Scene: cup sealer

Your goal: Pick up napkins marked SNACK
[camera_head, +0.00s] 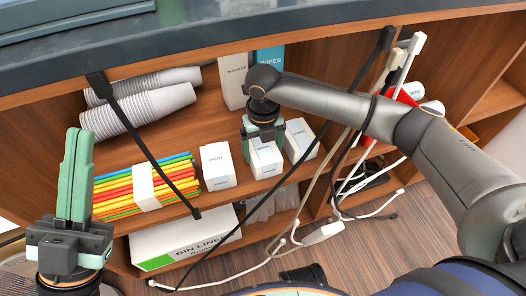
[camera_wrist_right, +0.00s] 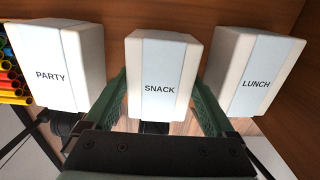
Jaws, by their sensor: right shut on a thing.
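The white napkin pack marked SNACK (camera_wrist_right: 158,88) sits between the green fingers of my right gripper (camera_wrist_right: 160,100) in the right wrist view. In the head view this pack (camera_head: 266,162) is the middle one of three on the shelf, and my right gripper (camera_head: 262,135) is over it, shut on it. The PARTY pack (camera_wrist_right: 58,66) is to its left and the LUNCH pack (camera_wrist_right: 252,70) to its right. My left gripper (camera_head: 77,150) points up at the left, away from the packs; its fingers look close together, but their gap cannot be made out.
Colourful straws (camera_head: 115,190) lie left of the packs, with stacked cups (camera_head: 140,108) above them. A bin liner box (camera_head: 180,240) is on the lower shelf. A WIPES box (camera_head: 270,60) stands behind. Black and white cables (camera_head: 345,150) hang in front of the shelves.

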